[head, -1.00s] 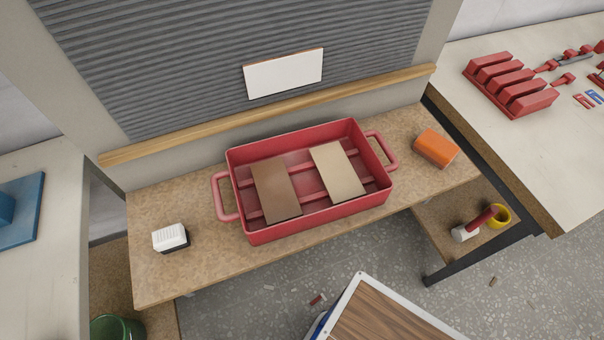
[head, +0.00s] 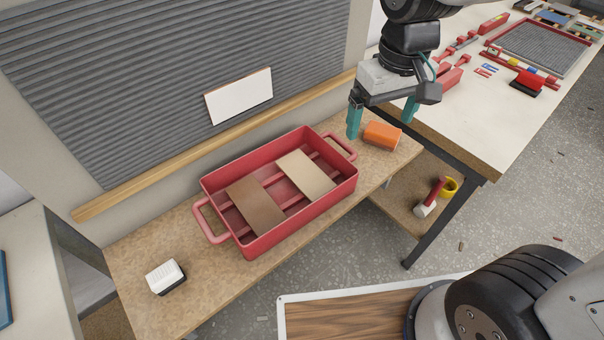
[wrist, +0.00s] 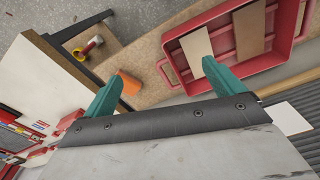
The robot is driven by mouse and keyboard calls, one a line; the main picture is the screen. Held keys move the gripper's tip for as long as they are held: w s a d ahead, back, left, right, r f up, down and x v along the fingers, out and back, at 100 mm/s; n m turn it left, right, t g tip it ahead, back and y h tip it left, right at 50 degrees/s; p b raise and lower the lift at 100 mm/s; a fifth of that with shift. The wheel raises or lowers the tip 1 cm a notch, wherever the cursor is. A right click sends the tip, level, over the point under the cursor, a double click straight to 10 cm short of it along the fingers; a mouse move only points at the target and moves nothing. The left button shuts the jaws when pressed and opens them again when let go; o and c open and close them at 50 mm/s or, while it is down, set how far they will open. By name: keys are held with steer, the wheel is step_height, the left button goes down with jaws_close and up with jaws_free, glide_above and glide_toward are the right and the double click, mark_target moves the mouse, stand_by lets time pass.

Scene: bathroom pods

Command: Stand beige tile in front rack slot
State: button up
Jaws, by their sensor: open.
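The beige tile (head: 306,174) lies flat in the right half of a red tray (head: 254,244), and it also shows in the wrist view (wrist: 196,44). A brown tile (head: 255,204) lies beside it, apart from it, in the left half. My gripper (head: 382,122) is open and empty, with teal fingers, above the right end of the bench, to the right of the tray. It also shows in the wrist view (wrist: 162,76). The red slotted rack (head: 451,76) on the right-hand table is mostly hidden behind my gripper, so its slots cannot be made out.
An orange block (head: 382,136) sits on the bench near my fingers. A white tile (head: 239,96) leans on the ribbed wall above a wooden ledge (head: 190,153). A white-and-black block (head: 165,276) is at the bench's left. The tray has raised walls and two handles.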

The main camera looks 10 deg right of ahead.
mark_target(305, 173)
steer(key=w+a+f+n, duration=0.3)
steer(key=w+a+f, duration=0.4)
steer(key=a+f, duration=0.5)
steer(key=shift+g, duration=0.3)
step_height(305, 173, down, 8)
steer(key=shift+s+a+r, duration=0.15)
steer(key=shift+r, duration=0.1)
steer(key=shift+c, duration=0.3)
steer(key=c, duration=1.1)
steer(key=shift+r, duration=0.1)
